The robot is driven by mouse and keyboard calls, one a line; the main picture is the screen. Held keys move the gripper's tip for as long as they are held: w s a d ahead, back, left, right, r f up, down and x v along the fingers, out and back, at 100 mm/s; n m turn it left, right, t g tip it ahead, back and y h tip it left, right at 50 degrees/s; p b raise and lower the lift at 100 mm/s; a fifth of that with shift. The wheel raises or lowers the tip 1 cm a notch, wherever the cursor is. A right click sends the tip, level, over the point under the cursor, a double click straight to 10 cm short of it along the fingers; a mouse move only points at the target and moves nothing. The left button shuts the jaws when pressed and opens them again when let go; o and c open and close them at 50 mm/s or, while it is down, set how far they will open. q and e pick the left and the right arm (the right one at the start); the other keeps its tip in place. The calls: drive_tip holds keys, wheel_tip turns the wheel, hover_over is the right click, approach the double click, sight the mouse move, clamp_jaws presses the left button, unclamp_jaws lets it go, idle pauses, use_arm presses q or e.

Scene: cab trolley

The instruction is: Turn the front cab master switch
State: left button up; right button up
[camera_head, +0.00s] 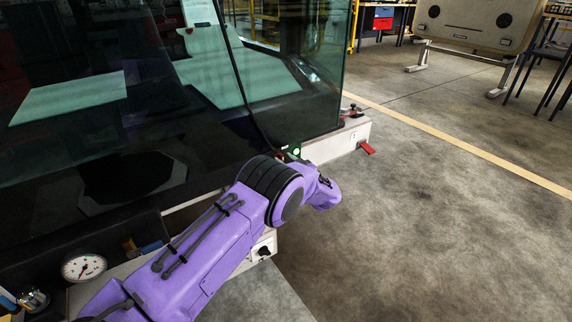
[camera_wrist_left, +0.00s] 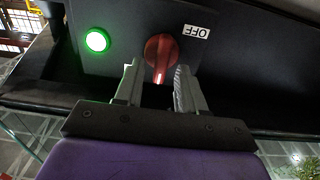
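The master switch (camera_wrist_left: 161,55) is a red rotary knob on a dark panel in the left wrist view. A pale mark on it points down toward my gripper, and an upside-down OFF label (camera_wrist_left: 195,31) sits at its upper right. My left gripper (camera_wrist_left: 159,77) is open, with one fingertip on each side of the knob's near part. Small gaps seem to show, but contact is unclear. In the head view my purple left arm hides the knob and the gripper's fingers. My right gripper is in neither view.
A lit green lamp (camera_wrist_left: 97,40) is left of the knob; it also shows in the head view (camera_head: 296,152). Large dark glass (camera_head: 150,90) stands behind my arm. A gauge (camera_head: 84,267) is at lower left, a red lever (camera_head: 367,148) at right.

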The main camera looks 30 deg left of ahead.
use_arm(q)
clamp_jaws()
drive_tip(key=shift+n, duration=0.3)
drive_tip(key=n, duration=0.5)
drive_tip(key=s+f+n, duration=0.1)
drive_tip(key=n, duration=1.1)
drive_tip(key=shift+s+a+f+b, duration=0.1)
drive_tip(key=shift+s+f+b, duration=0.05)
drive_tip(key=shift+f+b, duration=0.15)
idle(0.5)
